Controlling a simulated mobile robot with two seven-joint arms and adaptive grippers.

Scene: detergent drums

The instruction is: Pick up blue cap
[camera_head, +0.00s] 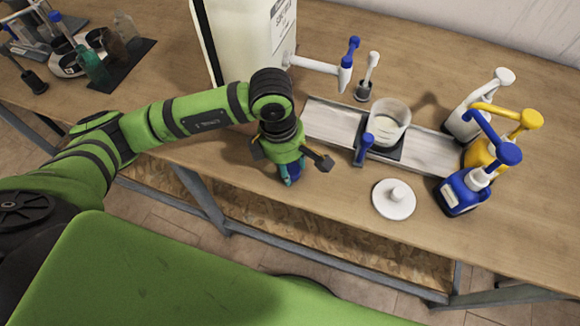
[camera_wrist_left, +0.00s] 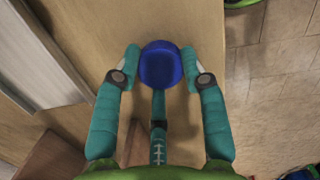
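The blue cap (camera_wrist_left: 161,64) is round and dark blue, near the table's edge in the left wrist view. My left gripper (camera_wrist_left: 160,62) has teal fingers spread around the cap, one on each side and a third below it in the picture. The fingers look open; whether they touch the cap cannot be told. In the head view my left gripper (camera_head: 290,170) points down at the table's front edge, left of the white lid, and mostly hides the cap. My right gripper is not in view.
A glass beaker (camera_head: 390,118) stands on a pale tray (camera_head: 328,118) behind. A white lid (camera_head: 394,199) lies to the right. White, yellow and blue pump bottles (camera_head: 462,193) stand further right. A large white drum (camera_head: 245,40) with a tap stands behind my arm.

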